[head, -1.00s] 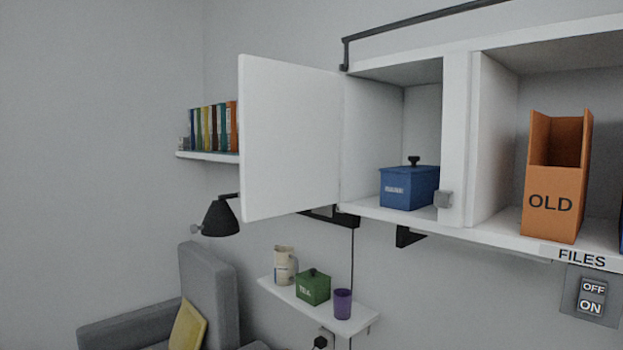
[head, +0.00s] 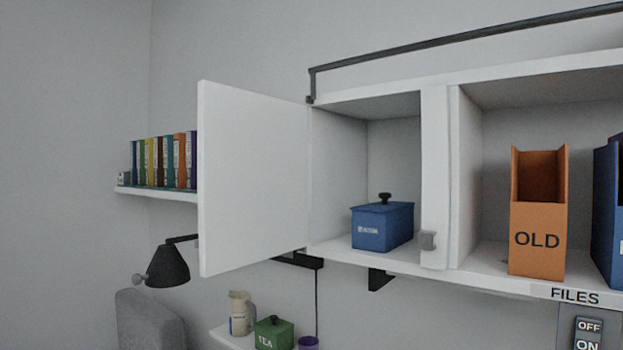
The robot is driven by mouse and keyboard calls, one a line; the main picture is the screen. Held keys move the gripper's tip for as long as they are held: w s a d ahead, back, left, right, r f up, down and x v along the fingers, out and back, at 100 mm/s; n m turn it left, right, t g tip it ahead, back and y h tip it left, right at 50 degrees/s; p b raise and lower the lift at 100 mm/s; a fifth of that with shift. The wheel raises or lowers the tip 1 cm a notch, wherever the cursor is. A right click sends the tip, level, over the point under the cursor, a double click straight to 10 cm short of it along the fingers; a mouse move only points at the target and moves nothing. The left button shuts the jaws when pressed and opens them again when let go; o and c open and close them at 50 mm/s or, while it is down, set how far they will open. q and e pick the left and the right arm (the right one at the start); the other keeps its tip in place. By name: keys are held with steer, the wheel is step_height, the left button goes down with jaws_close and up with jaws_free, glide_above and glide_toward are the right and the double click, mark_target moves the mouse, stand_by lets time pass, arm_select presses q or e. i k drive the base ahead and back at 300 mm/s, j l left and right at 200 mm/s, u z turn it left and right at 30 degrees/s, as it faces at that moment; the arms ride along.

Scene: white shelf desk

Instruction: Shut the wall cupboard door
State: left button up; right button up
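The white wall cupboard door (head: 252,175) stands wide open, swung out to the left from its hinge side at the cupboard's left edge. The open cupboard compartment (head: 393,144) holds a blue lidded box (head: 383,227) with a black knob. Neither of my grippers is in the head view.
To the right, an open compartment holds an orange file box marked OLD (head: 537,240) and a blue one (head: 607,215). A black rail (head: 460,40) runs above. Left are a book shelf (head: 160,193) and black lamp (head: 167,268). A lower shelf holds a green tin (head: 273,334).

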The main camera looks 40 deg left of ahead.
mark_target(252, 147)
steer(key=j+z, duration=0.15)
steer(key=j, duration=0.45)
steer(key=j+z, duration=0.15)
steer(key=j, duration=0.5)
steer(key=k+j+z, duration=0.15)
steer(key=j, duration=0.45)
steer(key=k+j+z, duration=0.15)
steer(key=j, duration=0.45)
steer(key=k+j, duration=0.1)
steer(key=k+j+u, duration=0.1)
steer(key=j, duration=0.2)
